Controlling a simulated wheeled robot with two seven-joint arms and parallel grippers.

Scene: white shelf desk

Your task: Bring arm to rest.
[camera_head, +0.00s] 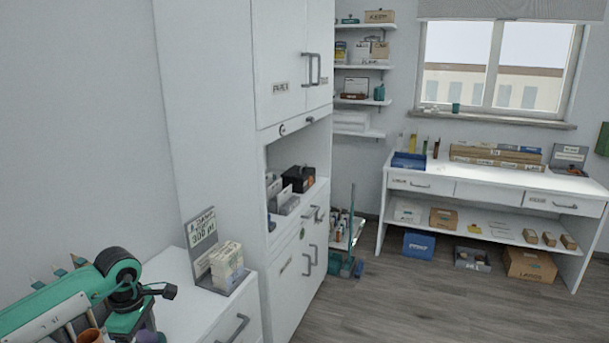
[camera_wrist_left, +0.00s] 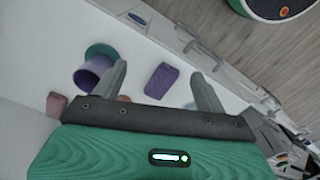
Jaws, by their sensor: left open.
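My left arm (camera_head: 118,272) shows at the lower left of the head view, teal with a black joint, above a white surface. In the left wrist view my left gripper (camera_wrist_left: 161,82) has its two grey fingers wide apart. No object is held between them. Beyond the fingers, a purple block (camera_wrist_left: 162,80) lies on the white surface (camera_wrist_left: 150,52). A purple cup (camera_wrist_left: 92,74) beside a teal round piece (camera_wrist_left: 102,51) is to the left. A pinkish block (camera_wrist_left: 57,103) is at the far left. My right gripper is not in view.
A white cabinet top (camera_head: 190,310) holds a sign stand (camera_head: 202,240) with small boxes (camera_head: 227,262) close right of my arm. A tall white cabinet (camera_head: 215,100) rises behind. A white desk (camera_head: 480,182) stands at the far right. The grey floor (camera_head: 400,300) between is clear.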

